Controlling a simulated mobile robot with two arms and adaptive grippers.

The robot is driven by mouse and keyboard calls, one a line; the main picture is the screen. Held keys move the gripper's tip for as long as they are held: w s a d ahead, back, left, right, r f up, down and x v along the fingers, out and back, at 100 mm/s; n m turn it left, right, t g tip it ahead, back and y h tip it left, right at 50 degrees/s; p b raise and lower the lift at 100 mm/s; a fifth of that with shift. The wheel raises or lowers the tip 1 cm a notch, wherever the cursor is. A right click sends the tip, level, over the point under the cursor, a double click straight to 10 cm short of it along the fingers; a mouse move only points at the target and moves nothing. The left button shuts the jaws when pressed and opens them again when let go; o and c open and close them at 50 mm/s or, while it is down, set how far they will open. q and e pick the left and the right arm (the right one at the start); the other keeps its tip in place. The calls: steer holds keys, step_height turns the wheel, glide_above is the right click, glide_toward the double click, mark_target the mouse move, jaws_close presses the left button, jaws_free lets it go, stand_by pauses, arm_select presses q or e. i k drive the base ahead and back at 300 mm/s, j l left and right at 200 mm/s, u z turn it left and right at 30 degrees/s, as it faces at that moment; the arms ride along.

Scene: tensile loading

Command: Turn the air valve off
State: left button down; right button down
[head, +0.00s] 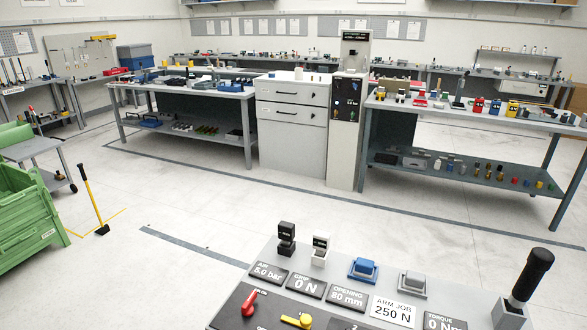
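A sloped grey control console (286,262) stands in the front at the bottom of the head view. A small red lever (250,302) sits on its dark lower panel, tilted, under a plate reading "AIR 5.0 bar" (268,273). Small lettering by the red lever is too small to read surely; it may be the air valve. A yellow lever (297,321) lies to its right, partly cut off by the frame's bottom edge. Neither of my grippers shows in the head view.
The console also carries black and white switches, blue and grey buttons, and a black-handled lever (527,278) at right. Green bins (28,215) and a yellow-handled tool (92,205) stand left. Benches and a tall test machine (347,130) stand behind. Open floor lies between.

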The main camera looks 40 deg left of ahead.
mark_target(247, 309)
steer(key=u, duration=1.65)
steer(key=k+l+u, duration=0.15)
steer(key=u, duration=0.2)
steer(key=k+l+u, duration=0.15)
steer(key=l+u, duration=0.15)
